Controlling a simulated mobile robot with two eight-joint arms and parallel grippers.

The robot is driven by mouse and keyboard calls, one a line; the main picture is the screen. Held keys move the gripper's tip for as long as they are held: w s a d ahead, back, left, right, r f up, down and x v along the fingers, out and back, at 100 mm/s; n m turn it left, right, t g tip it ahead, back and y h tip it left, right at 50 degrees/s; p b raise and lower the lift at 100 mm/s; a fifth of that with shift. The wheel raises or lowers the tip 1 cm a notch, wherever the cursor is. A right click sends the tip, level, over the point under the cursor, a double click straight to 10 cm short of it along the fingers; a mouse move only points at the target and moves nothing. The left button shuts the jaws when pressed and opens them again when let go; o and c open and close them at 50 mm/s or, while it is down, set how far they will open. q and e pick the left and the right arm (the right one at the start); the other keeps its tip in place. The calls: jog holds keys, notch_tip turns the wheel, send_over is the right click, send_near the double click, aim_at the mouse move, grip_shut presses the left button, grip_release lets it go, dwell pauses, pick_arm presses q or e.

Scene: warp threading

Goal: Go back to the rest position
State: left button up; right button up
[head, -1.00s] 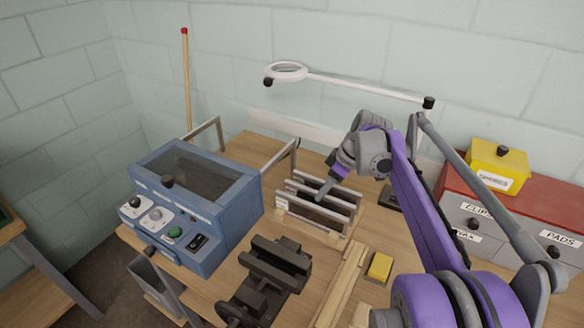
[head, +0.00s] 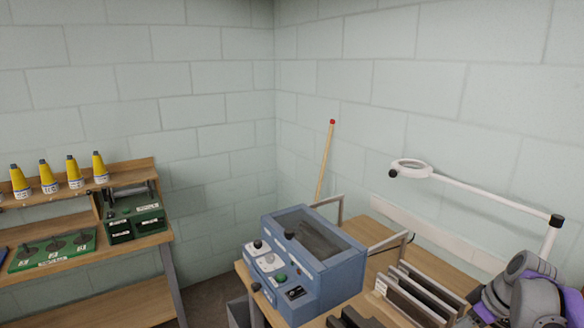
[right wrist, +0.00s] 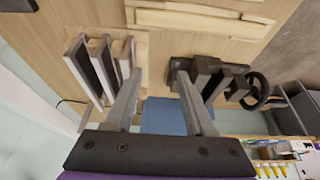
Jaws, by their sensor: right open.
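My right arm, purple and grey, shows in the lower right corner of the head view. Its gripper (right wrist: 160,100) is open in the right wrist view, with two grey fingers apart and nothing between them. It hangs above the wooden bench (right wrist: 160,48), between the slotted rack (right wrist: 98,68) and the dark vise (right wrist: 205,75). A blue machine (right wrist: 163,115) lies beyond the fingers; it stands on the bench in the head view too (head: 340,278). My left gripper is not in view.
A white magnifier lamp (head: 470,197) reaches over the bench. A wooden pole (head: 325,165) leans by the wall corner. A second bench (head: 100,303) at the left holds yellow cones (head: 48,178), a green box (head: 133,222) and a green board (head: 52,251). A floor gap lies between the benches.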

jog(key=s+a+f+m+h, duration=0.1)
jog(key=s+a+f, duration=0.15)
jog(key=a, duration=0.45)
jog(key=s+a+f+m, duration=0.1)
jog(key=s+a, duration=0.3)
jog(key=a, duration=0.4)
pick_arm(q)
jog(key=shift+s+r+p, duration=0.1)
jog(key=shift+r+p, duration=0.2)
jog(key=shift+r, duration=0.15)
pick_arm(e)
jog(key=s+a+f+m, duration=0.1)
jog(key=s+a+f, duration=0.3)
jog(key=s, duration=0.2)
jog(key=s+a+f+m+t+h, duration=0.1)
jog(key=s+a+f+m, duration=0.1)
jog(key=s+a+f, duration=0.2)
jog(key=s, duration=0.2)
jog(key=shift+s+a+t, duration=0.3)
